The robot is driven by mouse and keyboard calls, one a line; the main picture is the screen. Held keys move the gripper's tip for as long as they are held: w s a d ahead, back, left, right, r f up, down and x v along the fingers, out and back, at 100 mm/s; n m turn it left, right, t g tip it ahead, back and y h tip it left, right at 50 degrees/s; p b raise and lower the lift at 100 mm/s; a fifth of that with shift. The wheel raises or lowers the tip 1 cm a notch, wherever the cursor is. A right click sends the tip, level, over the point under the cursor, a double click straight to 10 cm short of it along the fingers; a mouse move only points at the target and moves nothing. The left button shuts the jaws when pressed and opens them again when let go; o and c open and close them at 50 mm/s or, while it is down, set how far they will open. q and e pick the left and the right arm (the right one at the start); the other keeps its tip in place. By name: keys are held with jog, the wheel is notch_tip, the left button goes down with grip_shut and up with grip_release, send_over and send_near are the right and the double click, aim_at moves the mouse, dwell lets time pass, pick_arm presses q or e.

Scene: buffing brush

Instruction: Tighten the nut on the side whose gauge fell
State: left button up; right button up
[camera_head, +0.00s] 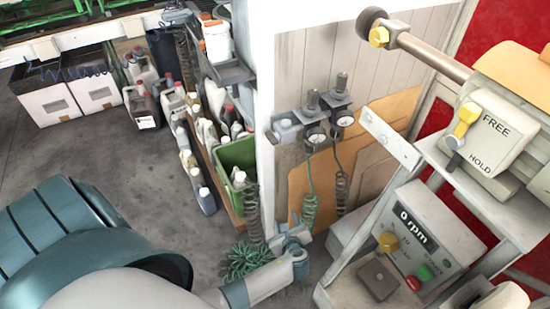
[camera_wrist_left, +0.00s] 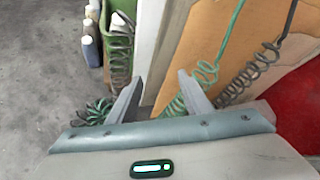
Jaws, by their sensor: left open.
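Two small round gauges, one on the left (camera_head: 316,136) and one on the right (camera_head: 345,119), sit on regulators fixed to the wall. Their needles are too small to read. A brass-coloured nut (camera_head: 379,38) is on the end of the machine's shaft (camera_head: 430,53), beside a dark round end piece. I cannot tell whether other nuts sit by the gauges. My left gripper (camera_head: 294,238) is open and empty, below the gauges and near the coiled hoses. Its two spread fingers also show in the left wrist view (camera_wrist_left: 158,92). My right gripper is not in view.
A green coiled hose (camera_head: 309,208) and a dark one (camera_head: 341,185) hang below the gauges. The machine has a 0 rpm panel (camera_head: 430,230) and a FREE/HOLD lever (camera_head: 466,118). Bottles and a green crate (camera_head: 239,160) stand left of the post. Grey floor (camera_head: 95,145) is open there.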

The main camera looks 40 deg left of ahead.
pick_arm(q)
jog(key=shift+n+g+h, duration=0.4)
jog(key=shift+n, duration=0.3)
jog(key=s+f, duration=0.3)
jog(key=shift+s+a+f+p, duration=0.1)
jog(key=shift+a+f+p, duration=0.15)
jog(key=shift+a+p, duration=0.05)
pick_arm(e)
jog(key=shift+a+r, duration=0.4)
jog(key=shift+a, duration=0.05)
pick_arm(q)
jog(key=s+d+f+n+h, duration=0.4)
jog(key=s+d+f+n, duration=0.3)
jog(key=s+n, duration=0.2)
jog(key=s+d+f+n+h, duration=0.5)
jog(key=s+d+f+n, duration=0.2)
jog(key=s+n, duration=0.3)
jog(key=shift+s+d+f+g, duration=0.2)
jog(key=shift+s+f+g, duration=0.15)
jog(key=shift+s, duration=0.8)
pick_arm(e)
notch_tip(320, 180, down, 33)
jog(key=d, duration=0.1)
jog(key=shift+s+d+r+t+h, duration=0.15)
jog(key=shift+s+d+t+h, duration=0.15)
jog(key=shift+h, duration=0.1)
